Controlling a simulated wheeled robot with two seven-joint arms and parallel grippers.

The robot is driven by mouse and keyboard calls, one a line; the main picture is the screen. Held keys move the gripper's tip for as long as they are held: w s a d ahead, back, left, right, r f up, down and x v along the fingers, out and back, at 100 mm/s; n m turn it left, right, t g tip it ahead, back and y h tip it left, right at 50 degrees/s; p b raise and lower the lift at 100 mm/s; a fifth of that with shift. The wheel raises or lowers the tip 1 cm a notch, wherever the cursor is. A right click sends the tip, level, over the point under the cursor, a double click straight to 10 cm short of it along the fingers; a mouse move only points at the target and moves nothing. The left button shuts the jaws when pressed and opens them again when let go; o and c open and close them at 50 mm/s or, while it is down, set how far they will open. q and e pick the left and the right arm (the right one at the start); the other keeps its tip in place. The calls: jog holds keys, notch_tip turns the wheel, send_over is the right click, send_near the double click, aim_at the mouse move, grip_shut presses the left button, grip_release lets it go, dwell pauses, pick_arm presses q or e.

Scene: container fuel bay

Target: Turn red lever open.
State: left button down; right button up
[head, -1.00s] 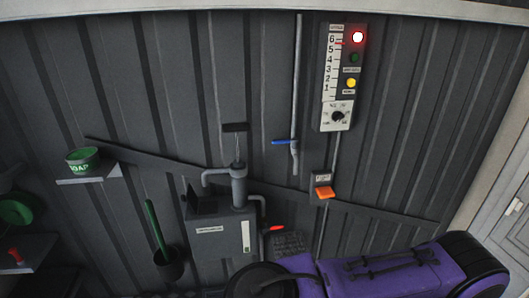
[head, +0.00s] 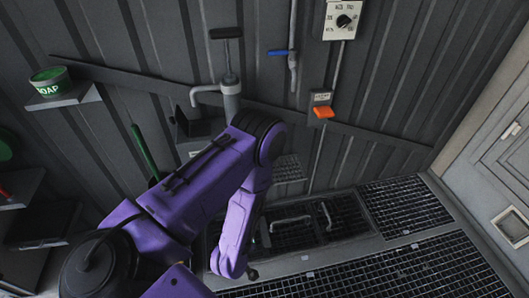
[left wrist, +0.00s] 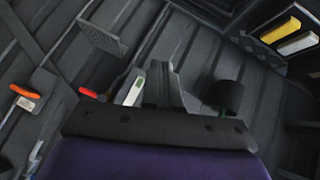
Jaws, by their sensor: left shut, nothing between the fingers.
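The red lever (left wrist: 90,92) shows in the left wrist view, left of centre, beside a pale strip with a green mark (left wrist: 136,90). In the head view my purple left arm hides the lever and most of the grey tank below the pump (head: 231,100). In the left wrist view my left gripper (left wrist: 164,88) points away from the camera with its fingers together and empty. The lever is left of the fingers and apart from them; the depth between them cannot be told. In the head view the left fingertips cannot be made out. My right gripper is not in view.
A blue lever (head: 278,52) is on a wall pipe, and an orange switch (head: 324,112) is right of it. A soap tub (head: 50,82) stands on a left shelf. A mesh plate (head: 288,168) is beside my arm. Grated floor (head: 390,270) at the right is clear.

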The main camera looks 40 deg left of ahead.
pick_arm(q)
jog(key=w+a+f+n+t+y+b, duration=0.1)
jog(key=w+f+n+t+y+b, duration=0.35)
jog(key=w+n+b, duration=0.75)
jog(key=w+a+f+n+t+y+b, duration=0.1)
jog(key=w+f+n+t+y+b, duration=0.35)
jog(key=w+n+b, duration=0.75)
jog(key=w+a+r+n+g+y+b, duration=0.1)
jog(key=w+a+r+n+y+b, duration=0.5)
jog(key=w+a+r+n+b, duration=0.2)
notch_tip(320, 180, up, 2)
jog(key=w+n, duration=0.2)
jog(key=n, duration=0.1)
jog(key=shift+w+r+b, duration=0.25)
jog(key=shift+w+b, duration=0.1)
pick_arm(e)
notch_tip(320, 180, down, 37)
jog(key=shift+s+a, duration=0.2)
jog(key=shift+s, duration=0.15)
pick_arm(q)
jog(key=shift+n, duration=0.3)
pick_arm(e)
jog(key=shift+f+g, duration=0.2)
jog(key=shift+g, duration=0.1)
